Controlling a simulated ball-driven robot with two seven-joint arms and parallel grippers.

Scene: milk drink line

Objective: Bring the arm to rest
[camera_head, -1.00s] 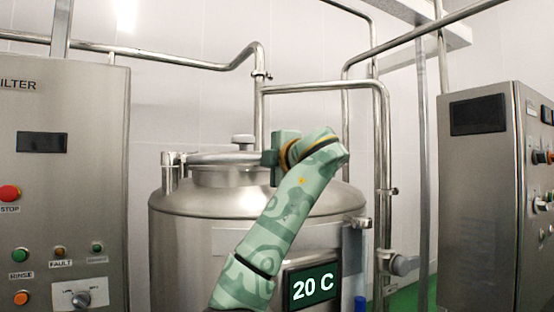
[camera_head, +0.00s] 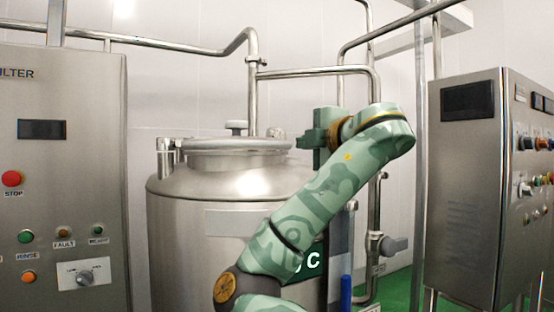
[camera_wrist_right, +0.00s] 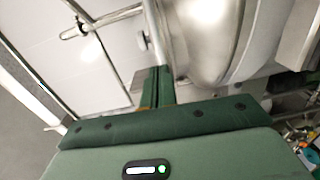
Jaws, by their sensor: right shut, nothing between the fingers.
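My right arm rises from the bottom middle of the head view, in front of the steel tank (camera_head: 190,215). My right gripper (camera_head: 310,138) is at the end of that arm, pointing left beside the tank's upper right edge. In the right wrist view my right gripper (camera_wrist_right: 157,72) is shut, its two fingers together with nothing between them. The tank (camera_wrist_right: 200,45) shows there just beyond the fingers. My left gripper is not in view.
A filter panel (camera_head: 90,160) with buttons stands at left. A control cabinet (camera_head: 465,190) stands at right. Steel pipes (camera_head: 310,72) run behind the tank. Green floor (camera_head: 398,290) shows at lower right.

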